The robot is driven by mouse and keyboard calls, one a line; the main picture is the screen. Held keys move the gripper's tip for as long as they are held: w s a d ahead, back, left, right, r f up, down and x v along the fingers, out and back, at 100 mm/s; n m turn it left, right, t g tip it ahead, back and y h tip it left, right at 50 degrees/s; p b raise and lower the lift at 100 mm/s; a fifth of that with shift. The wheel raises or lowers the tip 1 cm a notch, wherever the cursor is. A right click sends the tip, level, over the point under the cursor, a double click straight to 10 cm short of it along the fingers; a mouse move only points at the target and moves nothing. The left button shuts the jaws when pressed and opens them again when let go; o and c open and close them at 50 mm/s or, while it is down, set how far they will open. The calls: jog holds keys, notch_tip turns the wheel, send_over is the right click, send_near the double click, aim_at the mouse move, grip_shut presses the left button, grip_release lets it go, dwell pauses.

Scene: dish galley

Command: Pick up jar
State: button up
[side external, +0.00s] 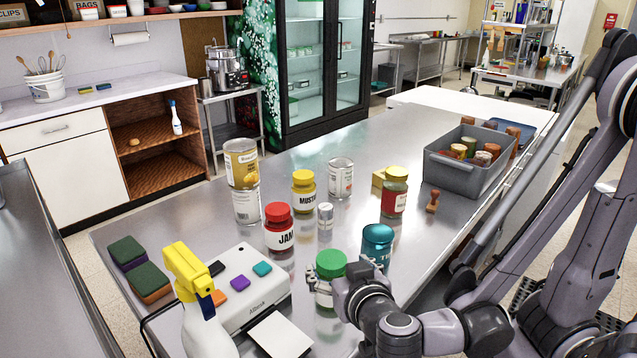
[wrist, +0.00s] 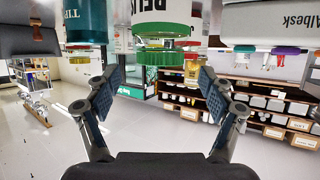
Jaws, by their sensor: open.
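A jar with a green lid (side external: 331,263) stands on the metal counter at the front middle. My gripper (side external: 328,285) is right at it, covering part of its body. In the wrist view, which looks upside down, the green lid (wrist: 165,57) shows ahead of the spread fingers of my gripper (wrist: 160,78), between their lines. The fingers are open and nothing is clamped. I cannot tell whether they touch the jar. Other jars stand farther back: a red-lidded jam jar (side external: 279,231), a yellow-lidded mustard jar (side external: 303,190) and a red jar with a yellow lid (side external: 394,193).
A teal tin (side external: 377,245) stands close to the right of the green-lidded jar. A white device (side external: 240,297) and a yellow-topped spray bottle (side external: 200,300) are at left. A small shaker (side external: 325,215) stands behind. A grey bin (side external: 466,172) sits farther back right.

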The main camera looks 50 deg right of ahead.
aim_at(333, 261)
jog(key=shift+x, duration=2.45)
grip_shut()
